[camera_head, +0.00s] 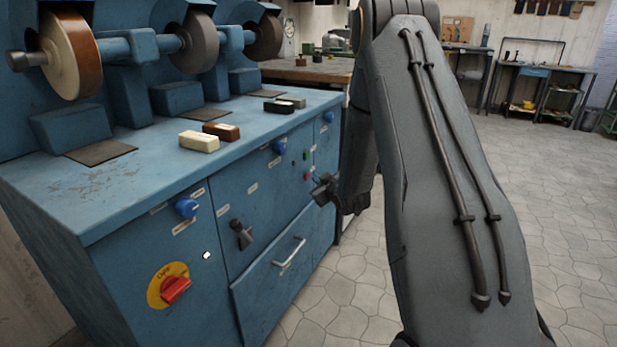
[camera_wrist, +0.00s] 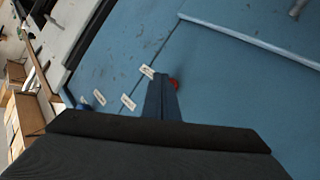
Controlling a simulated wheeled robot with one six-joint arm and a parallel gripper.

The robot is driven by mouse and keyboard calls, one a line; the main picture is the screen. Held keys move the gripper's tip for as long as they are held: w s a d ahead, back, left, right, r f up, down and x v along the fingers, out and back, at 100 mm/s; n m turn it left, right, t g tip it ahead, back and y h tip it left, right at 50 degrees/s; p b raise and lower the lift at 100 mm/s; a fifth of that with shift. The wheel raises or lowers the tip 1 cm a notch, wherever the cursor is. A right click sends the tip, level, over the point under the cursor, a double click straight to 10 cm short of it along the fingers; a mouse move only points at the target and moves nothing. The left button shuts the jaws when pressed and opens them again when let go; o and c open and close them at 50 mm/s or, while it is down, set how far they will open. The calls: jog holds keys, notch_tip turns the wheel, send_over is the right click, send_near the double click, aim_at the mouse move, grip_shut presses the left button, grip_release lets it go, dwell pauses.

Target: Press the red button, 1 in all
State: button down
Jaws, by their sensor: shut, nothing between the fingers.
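The small red button (camera_head: 306,176) is on the front panel of the blue machine cabinet, below a small green button (camera_head: 307,155). My gripper (camera_head: 318,188) is shut and empty, close to the panel just right of and below the red button. In the wrist view, the fingertips (camera_wrist: 162,76) point at the blue panel, and the red button (camera_wrist: 174,84) shows just to their right, partly hidden by them. I cannot tell whether the fingertips touch the button or panel.
A red rotary switch (camera_head: 175,289) on a yellow plate, blue knobs (camera_head: 187,208) and a drawer handle (camera_head: 289,252) stick out of the cabinet front. Bars lie on its top (camera_head: 110,195) beneath grinding wheels. My arm covers the middle right; the tiled floor (camera_head: 550,200) beyond is clear.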

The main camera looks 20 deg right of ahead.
jog(key=shift+s+d, duration=0.1)
jog(key=s+d+p, duration=0.1)
jog(key=s, duration=0.1)
jog(key=s+d, duration=0.2)
jog(key=shift+p, duration=0.4)
jog(key=shift+w+a, duration=0.1)
dwell(0.8)
